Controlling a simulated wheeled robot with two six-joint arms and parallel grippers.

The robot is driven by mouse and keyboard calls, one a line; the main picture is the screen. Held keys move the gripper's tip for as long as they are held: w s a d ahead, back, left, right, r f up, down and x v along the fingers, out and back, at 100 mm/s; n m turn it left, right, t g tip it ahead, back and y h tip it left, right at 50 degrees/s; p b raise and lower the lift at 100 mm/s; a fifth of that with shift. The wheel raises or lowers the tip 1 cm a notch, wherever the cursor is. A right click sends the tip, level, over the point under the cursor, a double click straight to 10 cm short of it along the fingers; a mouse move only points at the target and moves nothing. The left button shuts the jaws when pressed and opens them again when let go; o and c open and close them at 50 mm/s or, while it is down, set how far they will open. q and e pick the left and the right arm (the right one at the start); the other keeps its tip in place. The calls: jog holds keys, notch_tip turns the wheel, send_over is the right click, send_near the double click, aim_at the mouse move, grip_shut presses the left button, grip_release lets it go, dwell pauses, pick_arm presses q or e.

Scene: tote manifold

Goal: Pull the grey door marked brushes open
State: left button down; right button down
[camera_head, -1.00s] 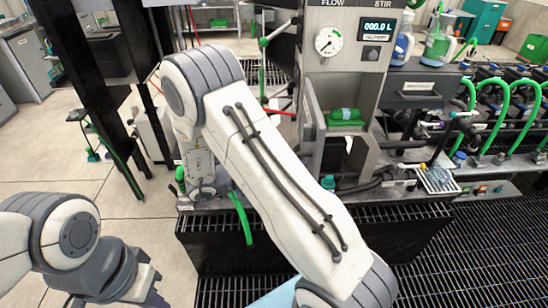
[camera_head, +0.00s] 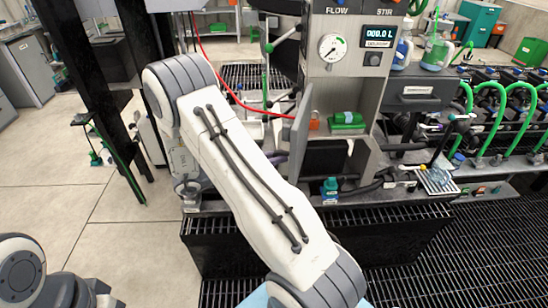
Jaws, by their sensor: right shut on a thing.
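The grey door (camera_head: 301,138) is a narrow upright panel below the flow dial, seen almost edge-on. It stands swung open to the left, with the compartment beside it in view. No marking on it is readable from here. My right arm crosses the middle of the view and bends down at the left of the cabinet. The wrist end of my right gripper (camera_head: 190,194) shows there. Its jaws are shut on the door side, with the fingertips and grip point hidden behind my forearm. My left gripper (camera_head: 88,292) is cut off at the bottom left, and its jaws cannot be made out.
A green packet (camera_head: 347,119) and an orange item (camera_head: 314,121) sit on the cabinet shelf. A teal-capped bottle (camera_head: 330,189) stands below the opening. A dark grated bench edge (camera_head: 222,243) runs in front. Black posts (camera_head: 140,90) stand left, with open floor (camera_head: 60,190) beyond.

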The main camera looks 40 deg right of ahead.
jog(key=shift+w+d, duration=0.1)
jog(key=c, duration=0.8)
grip_release()
jog(key=shift+c, duration=0.2)
jog(key=b+v, duration=0.2)
jog(key=v, duration=0.8)
jog(key=shift+a+b, duration=0.25)
jog(key=shift+b, duration=0.05)
